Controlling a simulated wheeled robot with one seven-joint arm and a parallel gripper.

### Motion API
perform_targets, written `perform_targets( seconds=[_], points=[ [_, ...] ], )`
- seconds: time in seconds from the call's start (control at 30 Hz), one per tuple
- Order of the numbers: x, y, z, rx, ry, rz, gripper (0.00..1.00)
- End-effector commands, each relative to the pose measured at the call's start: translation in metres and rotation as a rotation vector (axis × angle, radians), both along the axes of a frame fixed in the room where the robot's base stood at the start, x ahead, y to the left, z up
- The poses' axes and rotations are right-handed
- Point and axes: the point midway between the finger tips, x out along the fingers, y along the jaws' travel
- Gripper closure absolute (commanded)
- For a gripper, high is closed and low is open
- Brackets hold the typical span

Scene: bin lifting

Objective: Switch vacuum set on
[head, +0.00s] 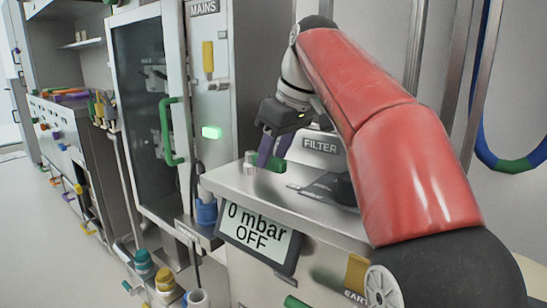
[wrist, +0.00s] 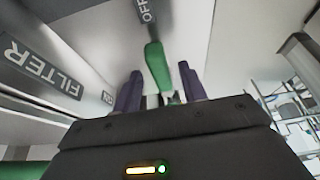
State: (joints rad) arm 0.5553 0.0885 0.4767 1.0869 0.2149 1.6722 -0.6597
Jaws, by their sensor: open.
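The vacuum set is a pale steel cabinet (head: 225,182) with a tilted display (head: 258,236) reading "0 mbar OFF". A green switch handle (head: 268,162) sits on its top; in the wrist view the handle (wrist: 157,66) points towards an "OFF" label (wrist: 146,11). My gripper (head: 273,152) is open, its purple fingers over the cabinet top at the handle. In the wrist view the fingers of my gripper (wrist: 160,75) stand on either side of the handle, with gaps to it. The handle's lower end is partly hidden behind the gripper body.
A "FILTER" label (head: 320,146) stands behind the cabinet top. To the left is a glass-doored cabinet (head: 147,100) with a green door handle (head: 167,132). A "MAINS" panel (head: 210,75) has a yellow handle (head: 208,58) and a lit green lamp (head: 211,132).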

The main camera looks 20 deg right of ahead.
Motion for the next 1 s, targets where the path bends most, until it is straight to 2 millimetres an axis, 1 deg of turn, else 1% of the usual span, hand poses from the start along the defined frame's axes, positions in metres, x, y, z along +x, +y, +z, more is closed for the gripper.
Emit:
perform_targets(
  seconds=[0.07, 0.3, 0.37, 0.63, 1.0],
  points=[
    [0.001, 0.0007, -0.0035, -0.001, -0.001, 0.0, 0.58],
    [0.0014, 0.0009, -0.0035, 0.0, -0.001, 0.0, 0.58],
    [0.0014, 0.0009, -0.0034, 0.0, -0.001, 0.0, 0.65],
    [0.0014, 0.0009, -0.0034, 0.0, -0.001, 0.0, 1.0],
    [0.0014, -0.001, -0.0028, -0.001, 0.0, 0.002, 1.0]
  ],
)
